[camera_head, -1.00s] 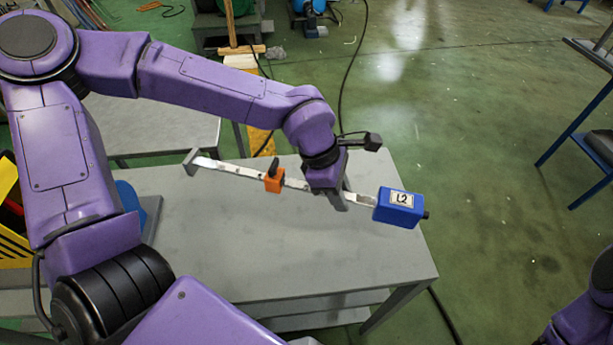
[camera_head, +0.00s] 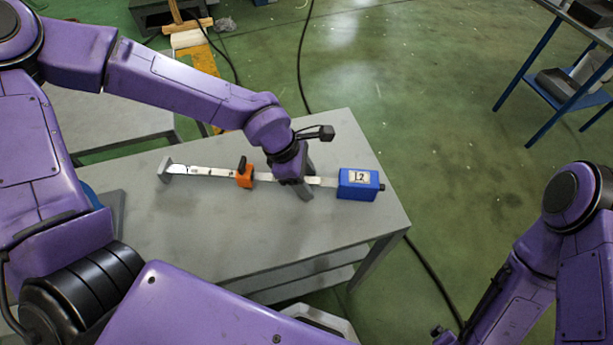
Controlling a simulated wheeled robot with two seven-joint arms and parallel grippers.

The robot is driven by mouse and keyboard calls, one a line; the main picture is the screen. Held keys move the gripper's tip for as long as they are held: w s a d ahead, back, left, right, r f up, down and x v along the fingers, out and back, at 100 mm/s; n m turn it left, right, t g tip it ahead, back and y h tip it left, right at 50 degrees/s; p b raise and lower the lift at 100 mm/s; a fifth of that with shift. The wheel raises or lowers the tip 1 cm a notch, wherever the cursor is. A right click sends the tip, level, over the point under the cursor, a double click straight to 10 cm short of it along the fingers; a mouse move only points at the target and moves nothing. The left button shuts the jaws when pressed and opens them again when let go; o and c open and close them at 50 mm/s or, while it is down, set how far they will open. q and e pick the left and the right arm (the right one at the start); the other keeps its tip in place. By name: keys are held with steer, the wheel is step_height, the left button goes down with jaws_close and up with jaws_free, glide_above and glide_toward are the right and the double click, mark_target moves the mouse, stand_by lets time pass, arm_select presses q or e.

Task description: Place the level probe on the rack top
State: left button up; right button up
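The level probe is a long flat metal bar with an orange slider (camera_head: 245,176), a foot plate at its left end and a blue box (camera_head: 358,184) labelled L2 at its right end. My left gripper (camera_head: 305,180) is shut on the bar between slider and box. The probe lies roughly level across the picture over the grey table; whether it touches the table is hard to tell. A blue-legged rack (camera_head: 532,57) stands at the upper right, its top partly cut off. My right arm is at the lower right; its gripper is out of frame.
The grey table (camera_head: 220,240) under the probe has a largely bare top. A second grey table (camera_head: 110,115) stands behind at the left. Dark trays sit on the rack's top and lower shelf (camera_head: 557,83). Green floor between table and rack is clear except for a black cable (camera_head: 435,280).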

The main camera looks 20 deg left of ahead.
arm_select(q)
steer(key=p+v, duration=0.2)
steer(key=v, duration=1)
